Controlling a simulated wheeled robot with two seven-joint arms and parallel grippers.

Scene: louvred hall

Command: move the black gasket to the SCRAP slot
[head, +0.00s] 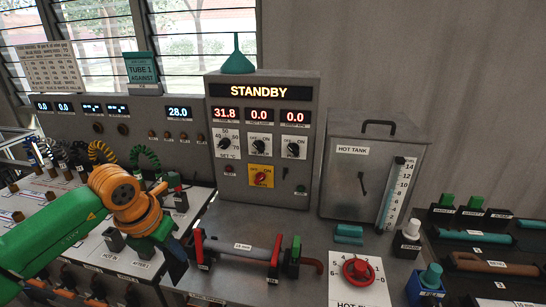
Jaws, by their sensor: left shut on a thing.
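My left gripper (175,262) reaches down from the orange wrist at the left, beside the red left clamp of the tube stand. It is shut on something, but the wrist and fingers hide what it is. I cannot pick out the black gasket with certainty. I cannot read a SCRAP label on any slot. Small labelled blocks stand at the far right, among them a green-topped block (447,200) and a black block (498,214); their labels are too small to read. My right gripper is not in view.
A grey tube (240,252) lies between red clamps near the gripper. The STANDBY console (263,150) and HOT TANK (365,170) stand behind.

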